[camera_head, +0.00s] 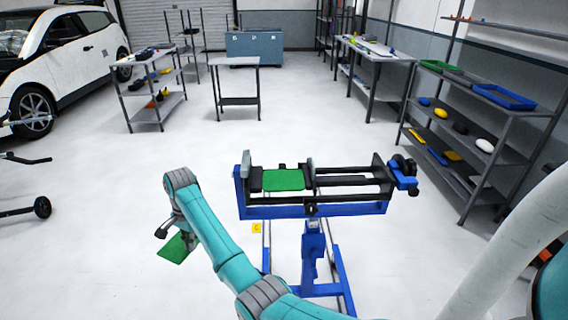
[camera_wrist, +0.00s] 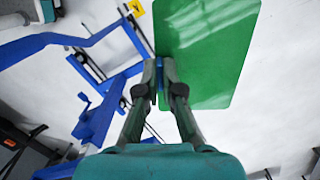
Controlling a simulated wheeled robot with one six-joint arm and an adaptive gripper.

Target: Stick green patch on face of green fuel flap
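The green patch (camera_head: 174,248) is a thin flat sheet that hangs tilted below my gripper (camera_head: 184,232), left of the blue stand. In the wrist view, my gripper (camera_wrist: 165,68) has its two fingers close together at one edge of the patch (camera_wrist: 208,45), shut on it. The rest of the patch extends beyond the fingertips, clear of any surface. The green fuel flap (camera_head: 284,180) is a flat green panel lying face up, held in the left part of the clamp fixture on the blue stand. My gripper and the patch are apart from it, to its left and lower in the picture.
The blue stand (camera_head: 312,211) has dark rails and a clamp end (camera_head: 404,178) at right. A yellow marker (camera_head: 257,228) lies by its base. A wheeled item (camera_head: 42,207) is at far left. Shelving (camera_head: 478,150) stands right; carts and a white car are behind.

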